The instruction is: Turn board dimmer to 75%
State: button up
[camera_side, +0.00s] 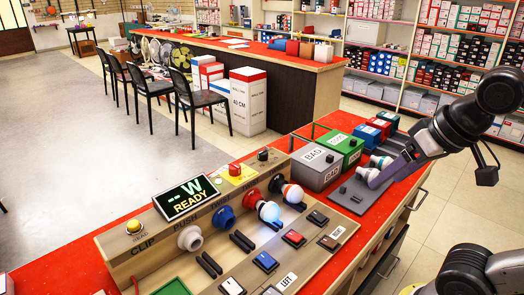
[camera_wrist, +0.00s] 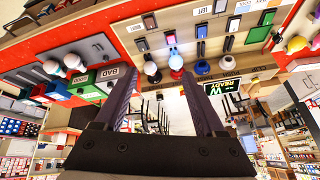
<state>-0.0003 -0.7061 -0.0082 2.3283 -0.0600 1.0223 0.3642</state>
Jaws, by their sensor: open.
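The wooden test board (camera_side: 140,258) stands on the red-topped counter, with a tilted display (camera_side: 187,198) reading "-- W READY". On its raised back strip are a red knob on a yellow plate (camera_side: 235,171) and a small black knob (camera_side: 263,155). No dimmer label or percent mark is legible, so I cannot tell which control is the dimmer. My gripper (camera_side: 376,180) is at the right, above a grey plate (camera_side: 352,197) and apart from the test board. In the wrist view my gripper (camera_wrist: 160,78) is open, with nothing between its fingers.
Bulbs stand in coloured sockets on the board, one glowing (camera_side: 269,211). Rocker switches (camera_side: 265,262) lie in front. A grey BAD box (camera_side: 316,167) and a green box (camera_side: 342,149) stand between board and gripper. White bulbs (camera_side: 380,162) sit close to my gripper.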

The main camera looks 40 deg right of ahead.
jog(key=w+d+r+m+h, duration=0.15)
jog(key=w+r+m, duration=0.35)
jog(key=w+r, duration=0.5)
jog(key=m+g+h, duration=0.2)
jog(key=m+g, duration=0.2)
jog(key=m, duration=0.1)
send_over(262, 152)
jog(key=s+a, duration=0.2)
jog(key=a, duration=0.3)
notch_tip(262, 152, down, 13)
jog(key=shift+n, duration=0.3)
jog(key=x, duration=1.4)
jog(key=shift+f, duration=0.1)
grip_shut()
